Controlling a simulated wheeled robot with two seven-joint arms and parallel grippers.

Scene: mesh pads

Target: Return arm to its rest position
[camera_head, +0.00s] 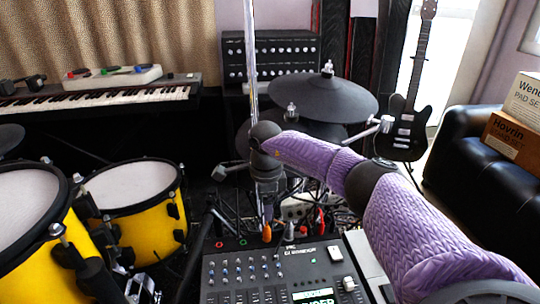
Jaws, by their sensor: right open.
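My right arm (420,230) wears a purple knitted cover and reaches in from the lower right. It bends at a dark elbow joint and runs left to a dark wrist. My right gripper (267,212) hangs down from the wrist, just above the back edge of the black mixer (222,272). It is small and partly lost against the dark cables behind it. It is open, and I see nothing held in it. My left gripper is not in view.
Two yellow drums with pale heads (130,184) stand at left. A black cymbal pad (325,98) is behind my arm. Coloured plugs and cables (318,220) crowd the mixer's back. A keyboard (100,96), a guitar (408,125) and a black sofa with boxes (490,165) stand farther off.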

